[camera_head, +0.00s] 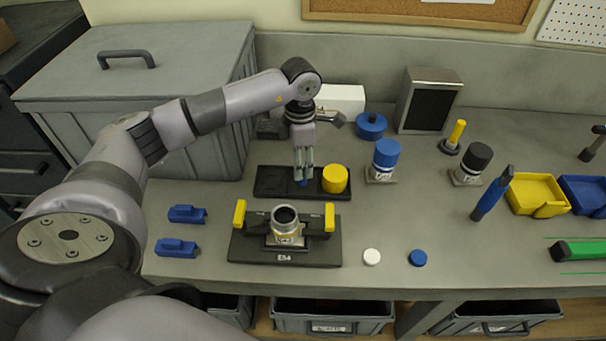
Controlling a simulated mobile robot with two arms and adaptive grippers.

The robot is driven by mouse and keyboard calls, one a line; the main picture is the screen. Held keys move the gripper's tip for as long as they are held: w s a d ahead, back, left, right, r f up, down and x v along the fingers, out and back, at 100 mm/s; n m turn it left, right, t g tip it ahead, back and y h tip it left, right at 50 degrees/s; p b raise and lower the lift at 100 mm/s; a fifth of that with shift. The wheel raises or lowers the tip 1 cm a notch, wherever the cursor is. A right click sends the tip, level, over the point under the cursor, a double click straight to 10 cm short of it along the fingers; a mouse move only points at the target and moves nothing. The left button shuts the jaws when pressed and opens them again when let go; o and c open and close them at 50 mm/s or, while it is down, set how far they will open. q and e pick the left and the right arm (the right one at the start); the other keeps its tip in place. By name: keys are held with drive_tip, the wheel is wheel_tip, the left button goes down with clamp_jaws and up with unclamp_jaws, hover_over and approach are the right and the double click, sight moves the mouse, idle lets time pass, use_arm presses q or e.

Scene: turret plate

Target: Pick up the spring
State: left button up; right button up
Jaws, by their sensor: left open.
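My left gripper (304,176) points straight down over the dark tray (270,194) behind the fixture, with its fingers low. It is open. A small blue piece shows at the fingertips, mostly hidden by them; I cannot tell whether it is the spring or whether the fingers touch it. No coil shape can be made out elsewhere. A yellow cylinder (335,179) stands on the same tray, just right of the fingers. My right gripper is not in view.
In front, a black fixture (254,250) with yellow clamps holds a metal ring part (286,234). Blue blocks (187,214) lie left. White (372,257) and blue (418,258) discs lie right. Blue-topped (386,154) and black-topped (477,157) cylinders stand behind.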

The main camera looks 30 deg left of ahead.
use_arm(q)
drive_tip(key=shift+f, duration=0.2)
drive_tip(key=f+p, duration=0.2)
drive_tip(key=f, duration=0.1)
drive_tip(key=f+p, duration=0.1)
drive_tip(key=shift+w+f, duration=0.15)
drive_tip(key=shift+w, duration=0.25)
drive_tip(key=shift+f, duration=0.3)
drive_tip(key=shift+c, duration=0.5)
clamp_jaws()
